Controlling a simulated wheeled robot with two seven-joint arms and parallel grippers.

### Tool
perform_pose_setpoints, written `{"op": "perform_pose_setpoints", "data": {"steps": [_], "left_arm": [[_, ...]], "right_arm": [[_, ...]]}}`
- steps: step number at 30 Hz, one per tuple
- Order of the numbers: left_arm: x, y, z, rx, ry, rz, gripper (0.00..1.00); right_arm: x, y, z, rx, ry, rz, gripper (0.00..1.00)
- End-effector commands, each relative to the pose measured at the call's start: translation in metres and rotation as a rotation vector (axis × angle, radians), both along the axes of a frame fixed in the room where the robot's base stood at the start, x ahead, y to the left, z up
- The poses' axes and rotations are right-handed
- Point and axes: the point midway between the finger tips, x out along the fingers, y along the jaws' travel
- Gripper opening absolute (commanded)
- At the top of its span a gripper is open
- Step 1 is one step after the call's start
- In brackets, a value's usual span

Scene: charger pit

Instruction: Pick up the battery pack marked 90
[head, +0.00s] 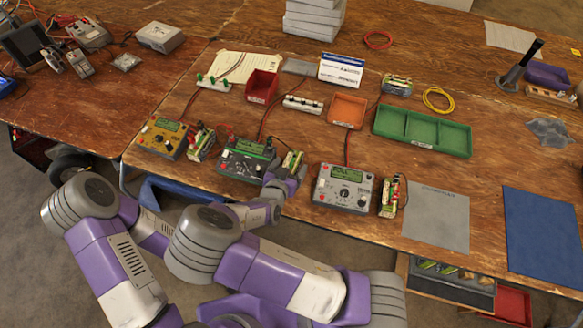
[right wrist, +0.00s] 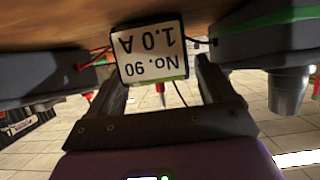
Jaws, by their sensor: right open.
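The battery pack marked 90 (right wrist: 150,54) shows in the right wrist view, its white label upside down reading "No. 90, 1.0 A". In the head view a pack (head: 292,160) with a yellow-green face stands just right of the dark green charger (head: 243,157), beyond my right gripper (head: 284,183). In the wrist view my right gripper (right wrist: 160,84) is open, with a finger near each lower side of the pack; I cannot tell whether they touch it. The pack's far side is hidden. My left gripper is not in view.
Another pack (head: 397,84) lies farther back. Red (head: 262,86), orange (head: 347,109) and green trays (head: 422,132) stand behind. A grey mat (head: 436,220) lies clear at right.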

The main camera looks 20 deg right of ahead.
Motion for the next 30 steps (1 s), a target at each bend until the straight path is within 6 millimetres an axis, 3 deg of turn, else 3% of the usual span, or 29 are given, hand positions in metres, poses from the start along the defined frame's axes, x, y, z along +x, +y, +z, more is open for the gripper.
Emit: {"op": "perform_pose_setpoints", "data": {"steps": [4,20,30], "left_arm": [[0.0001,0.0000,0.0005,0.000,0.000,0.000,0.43],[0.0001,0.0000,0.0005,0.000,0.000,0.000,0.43],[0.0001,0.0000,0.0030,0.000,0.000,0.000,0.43]], "right_arm": [[-0.0001,0.0001,0.0005,0.000,0.000,0.000,0.83],[-0.0005,0.0001,0.0004,0.000,0.000,0.000,0.02],[0.0003,0.0001,0.0078,0.000,-0.005,0.000,0.00]]}}
